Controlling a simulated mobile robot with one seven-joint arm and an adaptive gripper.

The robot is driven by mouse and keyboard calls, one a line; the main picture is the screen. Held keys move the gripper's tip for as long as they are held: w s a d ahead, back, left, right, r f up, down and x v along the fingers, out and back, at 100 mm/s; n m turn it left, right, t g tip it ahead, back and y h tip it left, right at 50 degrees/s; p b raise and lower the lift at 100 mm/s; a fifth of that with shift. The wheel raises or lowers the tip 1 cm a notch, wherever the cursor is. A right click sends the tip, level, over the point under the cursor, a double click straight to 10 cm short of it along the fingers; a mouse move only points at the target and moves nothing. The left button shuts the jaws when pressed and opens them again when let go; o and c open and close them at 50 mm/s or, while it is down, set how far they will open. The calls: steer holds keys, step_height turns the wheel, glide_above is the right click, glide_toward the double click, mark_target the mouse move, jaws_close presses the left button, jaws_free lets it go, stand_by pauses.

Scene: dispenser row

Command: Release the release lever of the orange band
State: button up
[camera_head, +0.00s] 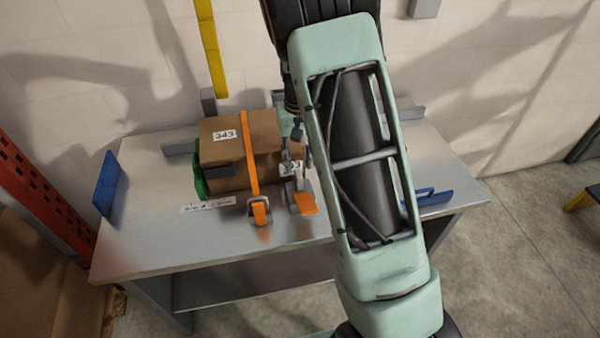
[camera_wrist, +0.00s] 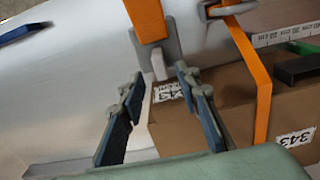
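A brown cardboard box (camera_head: 222,150) labelled 343 stands on the metal bench. The orange band (camera_head: 250,150) runs over it and down its front to a grey buckle (camera_head: 259,211) with an orange tab; the band also shows in the wrist view (camera_wrist: 262,85). To its right is a second grey fitting with an orange flap (camera_head: 306,203). In the wrist view this orange flap (camera_wrist: 147,18) has a pale upright piece (camera_wrist: 158,66) beside it. My gripper (camera_wrist: 160,80) is open and empty, above the box's right end, fingers pointing toward that fitting. In the head view my arm partly hides it.
The bench top (camera_head: 150,235) is clear at front left. A blue upright plate (camera_head: 107,183) is at the left edge and a blue piece (camera_head: 432,196) at the right. A green piece (camera_head: 199,180) touches the box's left side. A printed ruler strip (camera_head: 207,205) lies in front.

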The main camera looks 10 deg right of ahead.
mark_target(299, 173)
step_height(299, 173, down, 6)
steer(key=shift+f, duration=0.2)
jaws_close()
